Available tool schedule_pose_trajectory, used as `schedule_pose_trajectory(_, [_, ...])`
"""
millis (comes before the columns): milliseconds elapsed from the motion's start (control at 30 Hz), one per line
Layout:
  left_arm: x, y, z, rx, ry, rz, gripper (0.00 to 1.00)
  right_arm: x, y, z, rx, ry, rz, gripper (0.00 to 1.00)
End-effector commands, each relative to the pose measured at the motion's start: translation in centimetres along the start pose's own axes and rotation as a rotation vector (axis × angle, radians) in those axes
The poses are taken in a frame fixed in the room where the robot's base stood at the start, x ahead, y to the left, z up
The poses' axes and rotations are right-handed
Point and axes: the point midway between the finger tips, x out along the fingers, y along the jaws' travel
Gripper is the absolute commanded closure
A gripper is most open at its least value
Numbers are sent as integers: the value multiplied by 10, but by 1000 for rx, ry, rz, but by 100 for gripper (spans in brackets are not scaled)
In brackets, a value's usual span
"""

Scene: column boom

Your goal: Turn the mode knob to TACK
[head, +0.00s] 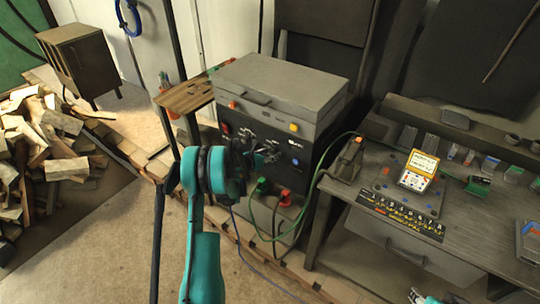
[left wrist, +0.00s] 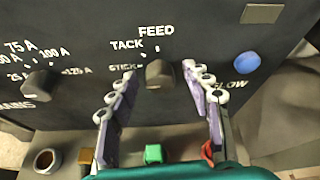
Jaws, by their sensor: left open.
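The dark mode knob (left wrist: 160,74) sits on the black front panel in the left wrist view. FEED is printed above it, TACK at its upper left and STICK at its left. Which mark its pointer meets is not clear. My left gripper (left wrist: 160,80) is open, with one finger on each side of the knob; contact cannot be told. In the head view the left gripper (head: 264,153) is at the front of the grey-topped welder (head: 283,80), and the knob cannot be made out there.
Left of the mode knob is an ampere knob (left wrist: 40,84); to its right is a blue button (left wrist: 247,63). Sockets, including a green one (left wrist: 154,153), lie below. A workbench (head: 345,190) stands right of the welder, with a green cable (head: 298,205) hanging between.

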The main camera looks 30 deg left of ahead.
Motion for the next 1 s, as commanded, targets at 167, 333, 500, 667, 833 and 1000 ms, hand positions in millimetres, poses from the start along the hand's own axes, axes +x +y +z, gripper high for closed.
schedule_pose_trajectory(167, [0, 0, 0, 0, 0, 0, 58, 0, 0, 0, 0, 0, 0, 60])
schedule_pose_trajectory(333, [0, 0, 0, 1, 0, 0, 100, 0, 0, 0, 0, 0, 0, 60])
schedule_pose_trajectory(500, [0, 0, 0, 3, 0, 1, 100, 0, 0, 0, 0, 0, 0, 60])
schedule_pose_trajectory(667, [0, 0, 0, 28, 0, 11, 100, 1, 0, 1, 0, 0, 0, 60])
schedule_pose_trajectory(833, [0, -1, -1, 100, -3, 41, 100, 5, 0, 3, 0, 0, 0, 60])
schedule_pose_trajectory(1000, [1, -2, -2, 217, -6, 88, 100, 10, 0, 7, 0, 0, 0, 60])
